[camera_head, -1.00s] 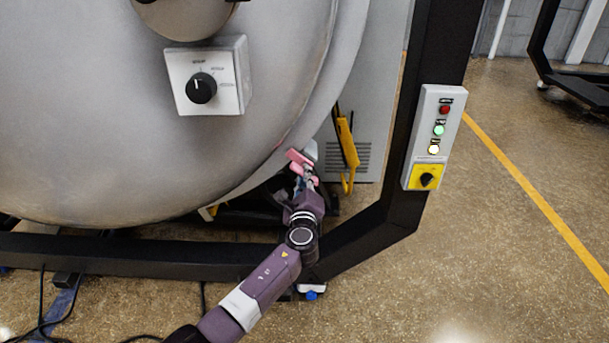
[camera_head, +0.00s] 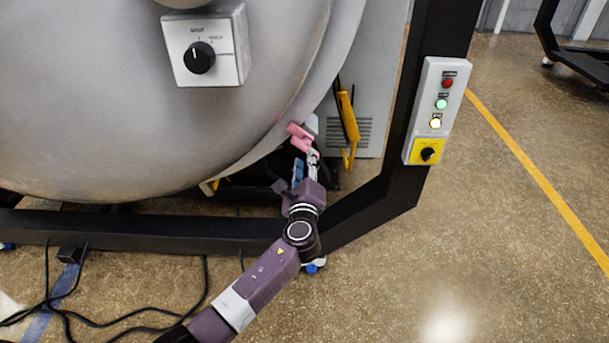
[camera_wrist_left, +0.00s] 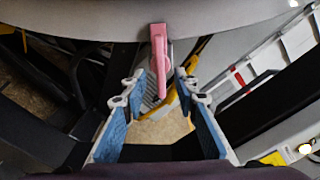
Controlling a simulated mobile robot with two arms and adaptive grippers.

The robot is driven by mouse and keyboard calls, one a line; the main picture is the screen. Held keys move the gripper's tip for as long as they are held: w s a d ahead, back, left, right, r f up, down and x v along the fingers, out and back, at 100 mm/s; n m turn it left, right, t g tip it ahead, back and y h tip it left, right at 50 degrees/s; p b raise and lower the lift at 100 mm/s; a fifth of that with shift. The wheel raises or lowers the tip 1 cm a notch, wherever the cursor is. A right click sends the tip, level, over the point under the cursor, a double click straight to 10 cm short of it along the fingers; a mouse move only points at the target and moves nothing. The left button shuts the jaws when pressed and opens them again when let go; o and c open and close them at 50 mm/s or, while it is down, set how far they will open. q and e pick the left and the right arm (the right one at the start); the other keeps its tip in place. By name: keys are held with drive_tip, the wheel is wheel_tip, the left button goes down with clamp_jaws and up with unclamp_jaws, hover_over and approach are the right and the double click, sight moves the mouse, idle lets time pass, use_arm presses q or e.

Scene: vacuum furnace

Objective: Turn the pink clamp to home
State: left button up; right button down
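The pink clamp (camera_head: 299,137) sits at the lower right rim of the big grey furnace door (camera_head: 150,120). In the left wrist view the clamp (camera_wrist_left: 159,58) hangs from the door's edge, its handle pointing down toward the gap between my fingers. My left gripper (camera_head: 306,165) is just below the clamp in the head view. In the left wrist view my left gripper (camera_wrist_left: 158,92) is open, with blue-padded fingers apart on either side and nothing between the pads. Whether the clamp's handle tip lies between the fingertips in depth is hard to tell. My right gripper is not in view.
A black frame beam (camera_head: 400,180) runs close to the right of my left arm. It carries a control panel (camera_head: 435,110) with lights and a yellow switch. A yellow handle (camera_head: 348,125) hangs behind the clamp. A knob box (camera_head: 205,50) is on the door.

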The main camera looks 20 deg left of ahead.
use_arm(q)
drive_tip(key=v, duration=0.6)
drive_tip(key=shift+s, duration=0.2)
